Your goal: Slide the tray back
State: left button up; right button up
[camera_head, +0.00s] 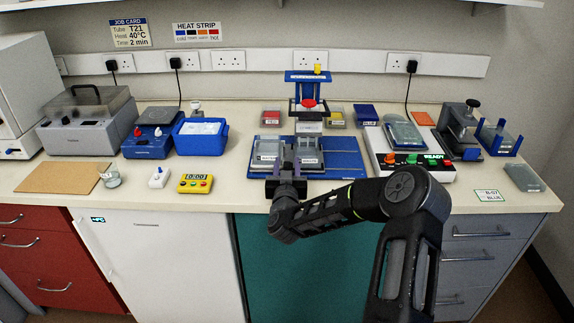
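A blue board-like tray (345,160) lies on the bench in front of a blue stand (308,90). Two grey labelled plates sit side by side on it, a left plate (266,152) and a right plate (309,152). My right gripper (288,158) reaches in from the front, over the tray's front part near the gap between the plates. Its fingers point away from me and are small and dark, so I cannot tell if they are open, shut or touching anything. The gripper hides part of the tray's front edge. My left gripper is out of view.
A blue bin (201,137) and a yellow timer (195,183) stand left of the tray. A white device with coloured buttons (410,160) stands close on the right. Small boxes, one red-labelled (271,118), flank the stand.

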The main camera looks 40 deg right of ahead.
grip_shut()
dwell(1.2)
